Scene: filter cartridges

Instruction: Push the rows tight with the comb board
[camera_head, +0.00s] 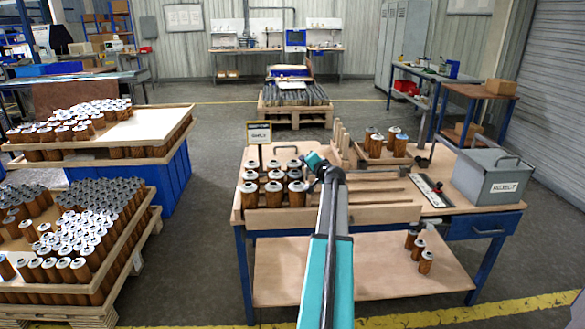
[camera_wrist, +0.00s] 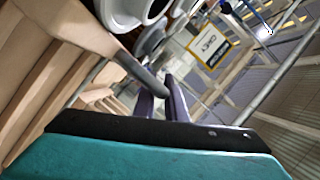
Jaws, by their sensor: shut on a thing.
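My gripper (camera_head: 314,167) is at the right side of a block of brown cartridges (camera_head: 273,190) with grey-white caps, standing upright in rows on the workbench. In the wrist view my gripper (camera_wrist: 160,102) is shut on a grey handle bar (camera_wrist: 140,72). White caps (camera_wrist: 128,12) show close beside the bar. My arm hides part of the bench and the board in the head view. Whether the board touches the cartridges cannot be told.
A wooden rail (camera_head: 285,219) runs along the bench front. A tray with several cartridges (camera_head: 400,145) is at the back; a grey reject bin (camera_head: 492,179) stands right. A yellow sign (camera_head: 258,133) stands behind the rows. Loose cartridges (camera_head: 418,249) stand on the lower shelf.

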